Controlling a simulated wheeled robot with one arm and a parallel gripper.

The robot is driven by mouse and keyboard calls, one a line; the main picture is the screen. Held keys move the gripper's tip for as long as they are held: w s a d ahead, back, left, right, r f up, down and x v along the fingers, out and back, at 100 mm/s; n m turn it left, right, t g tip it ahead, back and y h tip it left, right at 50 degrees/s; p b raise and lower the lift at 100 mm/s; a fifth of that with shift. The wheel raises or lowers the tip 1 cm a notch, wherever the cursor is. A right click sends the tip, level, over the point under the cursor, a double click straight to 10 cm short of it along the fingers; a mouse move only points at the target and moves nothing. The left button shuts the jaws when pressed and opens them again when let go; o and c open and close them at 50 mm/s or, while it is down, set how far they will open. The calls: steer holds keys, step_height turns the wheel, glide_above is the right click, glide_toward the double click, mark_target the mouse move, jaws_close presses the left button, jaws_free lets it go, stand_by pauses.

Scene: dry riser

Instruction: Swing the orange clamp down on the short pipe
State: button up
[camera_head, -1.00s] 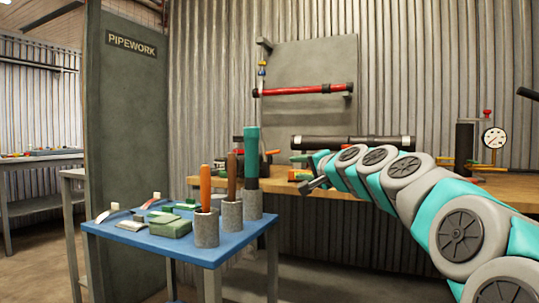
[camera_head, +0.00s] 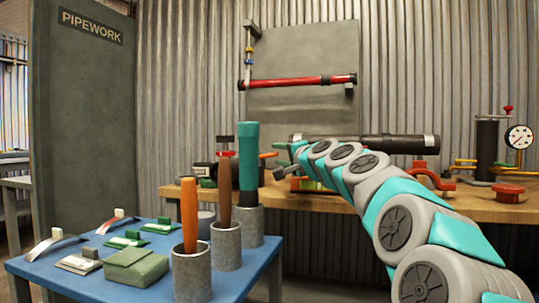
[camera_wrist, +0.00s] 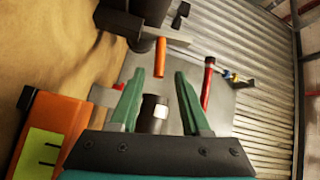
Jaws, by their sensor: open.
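In the wrist view the green fingers of my gripper (camera_wrist: 159,74) are apart, with nothing held between them. An orange rod (camera_wrist: 160,58), which looks like the clamp's handle, stands just beyond the fingertips, beside a dark block (camera_wrist: 146,20). A short dark cylinder (camera_wrist: 153,113), possibly the short pipe, lies between the fingers in the picture. I cannot tell its depth. The clamp's jaw and its seat on the pipe are not clear.
A long black pipe (camera_head: 370,144) lies above the wooden bench (camera_head: 340,203), behind my arm. A blue table (camera_head: 255,272) with tools in grey holders stands front left. A gauge (camera_head: 519,137) is at right. An orange box (camera_wrist: 48,135) is close at left in the wrist view.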

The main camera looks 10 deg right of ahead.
mark_target(274, 155)
steer(key=shift+x, duration=3.05)
steer(key=shift+f, duration=0.1)
steer(key=shift+c, duration=0.3)
jaws_close()
